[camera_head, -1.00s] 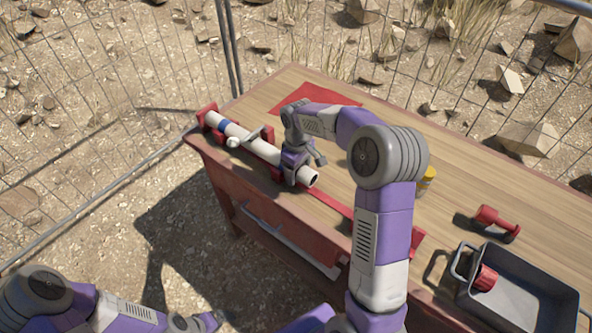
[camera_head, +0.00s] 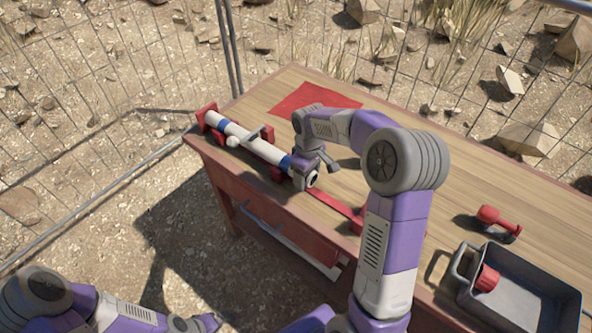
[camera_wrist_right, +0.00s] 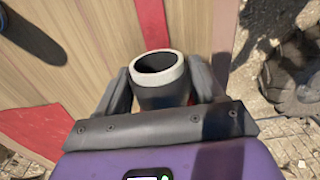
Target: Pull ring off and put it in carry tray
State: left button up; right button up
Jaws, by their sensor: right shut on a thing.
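A white tube (camera_head: 255,146) with blue bands lies in red supports along the table's left edge. My right gripper (camera_head: 305,174) is at the tube's near open end. In the right wrist view its fingers (camera_wrist_right: 163,92) are shut on either side of a dark grey ring (camera_wrist_right: 165,98), with a pale rim around the opening above it. Whether the ring is still around the tube cannot be told. The grey carry tray (camera_head: 548,303) with a handle stands at the lower right, well apart from this gripper. My left gripper (camera_head: 205,322) is low at the bottom edge, its jaws unclear.
A red cup-like piece (camera_head: 487,278) sits in the tray. A red tool-like piece (camera_head: 497,221) lies behind the tray. A red cloth (camera_head: 315,98) lies at the table's back. Bare wood (camera_head: 440,165) lies right of my forearm. A wire fence stands behind.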

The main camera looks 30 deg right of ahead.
jog(key=shift+s+d+b, duration=0.1)
jog(key=shift+s+d, duration=0.25)
jog(key=shift+s, duration=0.55)
jog(key=shift+s+d+b, duration=0.1)
jog(key=shift+s+d, duration=0.3)
jog(key=shift+s, duration=0.45)
jog(key=shift+s+d+b, duration=0.1)
jog(key=shift+s+d, duration=0.25)
jog(key=shift+s, duration=0.55)
notch_tip(320, 180, up, 8)
jog(key=p, duration=0.6)
jog(key=shift+f+p, duration=0.2)
jog(key=shift+p, duration=0.2)
jog(key=shift+f, duration=0.1)
